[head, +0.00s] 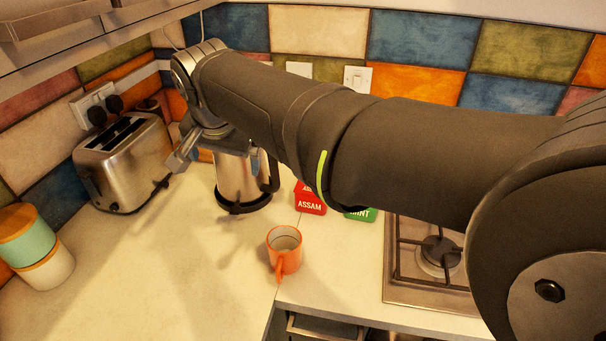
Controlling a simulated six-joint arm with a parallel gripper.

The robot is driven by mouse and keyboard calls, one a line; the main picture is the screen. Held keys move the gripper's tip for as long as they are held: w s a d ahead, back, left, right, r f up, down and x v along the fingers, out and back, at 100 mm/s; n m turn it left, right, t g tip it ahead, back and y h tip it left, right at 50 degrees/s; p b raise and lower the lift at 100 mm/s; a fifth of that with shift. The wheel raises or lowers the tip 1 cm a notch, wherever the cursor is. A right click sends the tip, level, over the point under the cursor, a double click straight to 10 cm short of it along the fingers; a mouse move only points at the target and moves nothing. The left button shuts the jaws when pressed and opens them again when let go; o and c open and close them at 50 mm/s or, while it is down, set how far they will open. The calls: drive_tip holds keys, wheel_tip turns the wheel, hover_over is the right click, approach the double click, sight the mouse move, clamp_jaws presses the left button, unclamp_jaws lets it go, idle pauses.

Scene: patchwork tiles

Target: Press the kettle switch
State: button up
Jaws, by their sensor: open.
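The silver kettle (231,178) stands upright on a dark round base (262,200) on the counter, with its dark handle (270,172) on the right side. My wrist and arm hide the kettle's top. I cannot make out the kettle switch. Whether a finger touches the kettle cannot be told.
A silver toaster (121,165) stands left of the kettle. An orange mug (285,251), a red Assam box (311,203) and a green mint box (361,214) are to the right, before a gas hob (400,280). Stacked canisters (38,245) stand far left. The front-left counter is clear.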

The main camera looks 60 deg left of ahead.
drive_tip(key=shift+d+r, duration=0.1)
drive_tip(key=shift+r, duration=0.15)
drive_tip(key=shift+c, duration=0.2)
drive_tip(key=shift+f, duration=0.1)
drive_tip(key=c, duration=0.4)
drive_tip(key=shift+n+h, duration=0.3)
drive_tip(key=shift+h, duration=0.4)
drive_tip(key=a+f, duration=0.1)
drive_tip(key=f, duration=0.1)
drive_tip(key=a+f, duration=0.2)
drive_tip(key=f, duration=0.1)
drive_tip(key=a+f, duration=0.2)
drive_tip(key=f, duration=0.1)
drive_tip(key=shift+w+f, duration=0.15)
clamp_jaws()
approach(234, 211)
drive_tip(key=shift+s+a+r+n+h, duration=0.2)
drive_tip(key=shift+s+r+n+h, duration=0.1)
drive_tip(key=shift+r+h, duration=0.1)
drive_tip(key=shift+x, duration=3.5)
